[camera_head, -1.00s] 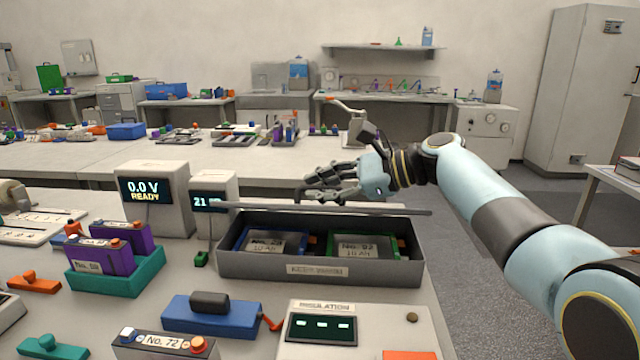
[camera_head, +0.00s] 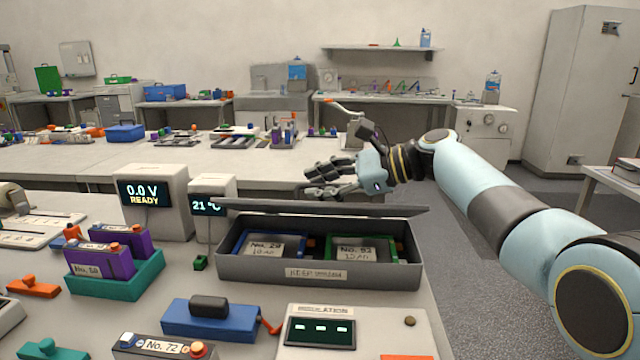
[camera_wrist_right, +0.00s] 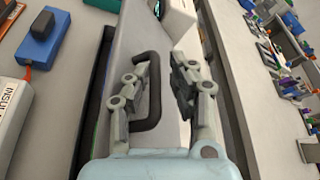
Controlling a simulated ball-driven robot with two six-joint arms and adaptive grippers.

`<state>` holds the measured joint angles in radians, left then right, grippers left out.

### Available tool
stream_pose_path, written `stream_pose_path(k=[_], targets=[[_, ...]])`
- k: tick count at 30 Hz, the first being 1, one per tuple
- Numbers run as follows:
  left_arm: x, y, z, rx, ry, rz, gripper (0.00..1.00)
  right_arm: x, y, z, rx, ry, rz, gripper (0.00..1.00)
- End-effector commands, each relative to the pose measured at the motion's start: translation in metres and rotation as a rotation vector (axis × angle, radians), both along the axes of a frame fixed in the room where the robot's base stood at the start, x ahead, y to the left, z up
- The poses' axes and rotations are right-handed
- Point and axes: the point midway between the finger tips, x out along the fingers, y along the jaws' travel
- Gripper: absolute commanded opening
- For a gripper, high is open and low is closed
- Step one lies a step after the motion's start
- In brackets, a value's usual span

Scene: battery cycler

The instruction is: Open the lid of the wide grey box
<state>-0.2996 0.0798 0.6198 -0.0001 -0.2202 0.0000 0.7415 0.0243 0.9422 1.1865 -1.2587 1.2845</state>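The wide grey box (camera_head: 390,275) stands on the near bench in the head view. Its lid (camera_head: 330,209) is raised along the back and shows as a narrow, slanted band. My right gripper (camera_head: 318,182) is above and behind the lid, with its fingers pointing left. In the right wrist view, the lid (camera_wrist_right: 135,60) carries a black bar handle (camera_wrist_right: 153,75). My right gripper's fingers (camera_wrist_right: 160,90) are spread, with the handle close to the left finger. Whether they touch is unclear. My left gripper is not in view.
A blue tool (camera_head: 195,318) and the insulation unit (camera_head: 420,325) are in front. A teal holder (camera_head: 135,282) is at left. Floor lies right of the bench.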

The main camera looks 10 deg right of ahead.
Motion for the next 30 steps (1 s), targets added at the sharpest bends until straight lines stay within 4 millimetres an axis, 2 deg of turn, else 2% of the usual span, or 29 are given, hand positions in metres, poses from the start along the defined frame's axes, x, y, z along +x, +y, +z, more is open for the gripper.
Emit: stream_pose_path(k=[5,8,18,22,30], targets=[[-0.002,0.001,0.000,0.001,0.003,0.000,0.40,-0.001,-0.002,0.001,0.000,0.000,-0.001,0.21],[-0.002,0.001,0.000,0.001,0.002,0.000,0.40,-0.004,-0.012,0.004,-0.001,-0.002,-0.003,0.21],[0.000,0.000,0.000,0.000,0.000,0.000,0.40,-0.030,-0.076,0.028,-0.003,-0.001,-0.002,0.21],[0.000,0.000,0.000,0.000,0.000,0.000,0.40,-0.038,-0.094,0.035,-0.003,0.001,-0.001,0.21],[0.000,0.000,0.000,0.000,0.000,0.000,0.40,-0.043,-0.105,0.040,0.000,0.000,0.000,0.21]])
